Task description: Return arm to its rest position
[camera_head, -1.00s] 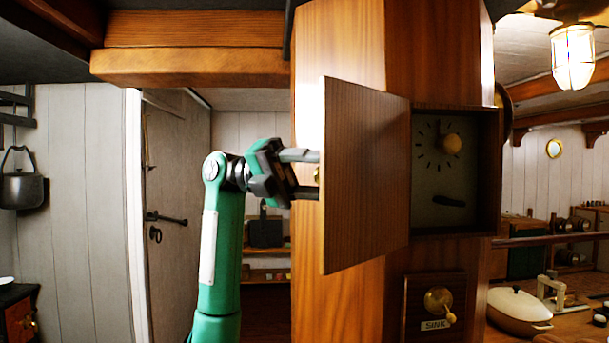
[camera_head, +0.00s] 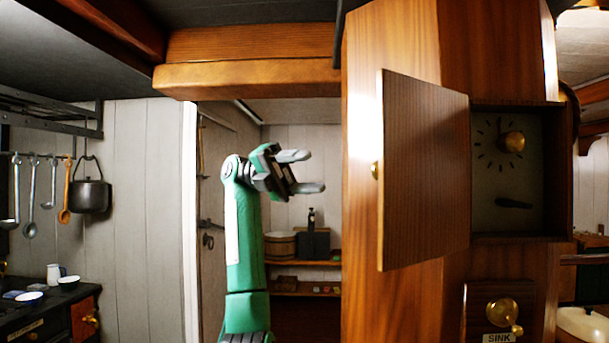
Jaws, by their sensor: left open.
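My left arm rises from the bottom of the head view in green. Its left gripper (camera_head: 306,171) is open and empty, with its two grey fingers apart and pointing right. A gap lies between the fingertips and the wooden cabinet door (camera_head: 424,170), which stands open with a brass knob (camera_head: 375,170) on its left side. Behind the door is a recess with a dial panel (camera_head: 500,165), which has a brass knob and a dark handle. My right gripper is not in view.
A wooden pillar (camera_head: 392,60) carries the cabinet. At left are a stove (camera_head: 50,315), hanging ladles and a dark pot (camera_head: 91,196). A beam (camera_head: 250,80) runs overhead. Shelves (camera_head: 300,263) stand behind the arm.

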